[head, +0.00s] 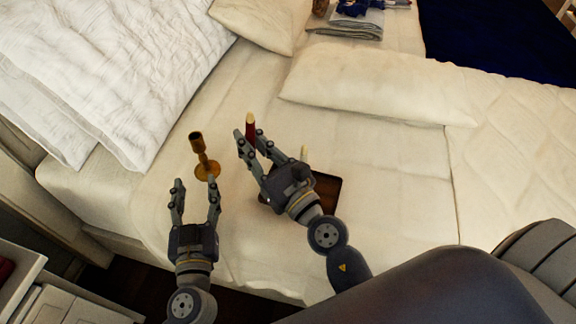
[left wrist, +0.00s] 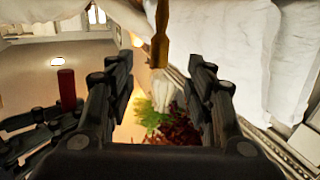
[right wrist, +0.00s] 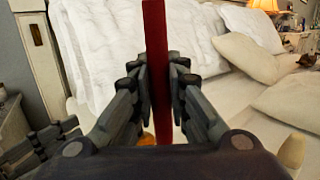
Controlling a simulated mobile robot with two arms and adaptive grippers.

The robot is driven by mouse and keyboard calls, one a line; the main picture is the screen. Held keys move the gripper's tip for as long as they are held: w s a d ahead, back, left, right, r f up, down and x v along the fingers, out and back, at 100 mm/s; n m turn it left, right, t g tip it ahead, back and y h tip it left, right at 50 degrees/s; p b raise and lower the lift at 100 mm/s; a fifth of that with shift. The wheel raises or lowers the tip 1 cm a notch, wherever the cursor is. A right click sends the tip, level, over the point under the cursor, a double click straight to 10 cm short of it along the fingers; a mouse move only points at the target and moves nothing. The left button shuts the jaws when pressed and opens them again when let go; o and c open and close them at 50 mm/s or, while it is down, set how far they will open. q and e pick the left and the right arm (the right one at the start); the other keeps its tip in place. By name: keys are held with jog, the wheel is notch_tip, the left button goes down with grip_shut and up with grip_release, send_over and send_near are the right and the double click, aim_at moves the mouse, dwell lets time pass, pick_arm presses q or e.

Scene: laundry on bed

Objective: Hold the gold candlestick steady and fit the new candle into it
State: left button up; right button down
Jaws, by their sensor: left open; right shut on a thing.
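The gold candlestick (head: 198,143) stands on the bed, a round foot under its stem. My left gripper (head: 196,187) is open just in front of it. In the left wrist view the candlestick (left wrist: 160,42) shows beyond and between the open fingers, with no visible contact. My right gripper (head: 250,138) is shut on a red candle (head: 250,130) with a pale top. It holds the candle upright, to the right of the candlestick and apart from it. The candle fills the middle of the right wrist view (right wrist: 155,60) and also shows in the left wrist view (left wrist: 67,88).
A brown tray (head: 329,192) lies on the bed, partly hidden behind my right gripper. A pale candle-like piece (head: 304,153) shows beside that gripper. White bedding (head: 110,70) lies at the left, pillows (head: 375,85) further back. The sheet between candlestick and pillows is clear.

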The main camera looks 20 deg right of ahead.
aim_at(198, 151)
pick_arm(q)
jog(key=x, duration=1.2)
pick_arm(e)
jog(key=w+a+r+n+g+y, duration=0.1)
jog(key=w+a+r+n+y, duration=0.2)
jog(key=w+a+r+y, duration=0.4)
jog(key=w+a+r, duration=0.1)
jog(key=w+r, duration=0.2)
jog(key=shift+w+a+r+n, duration=0.15)
jog(key=shift+a+r+n, duration=0.1)
jog(key=shift+a+n, duration=0.15)
pick_arm(q)
grip_shut()
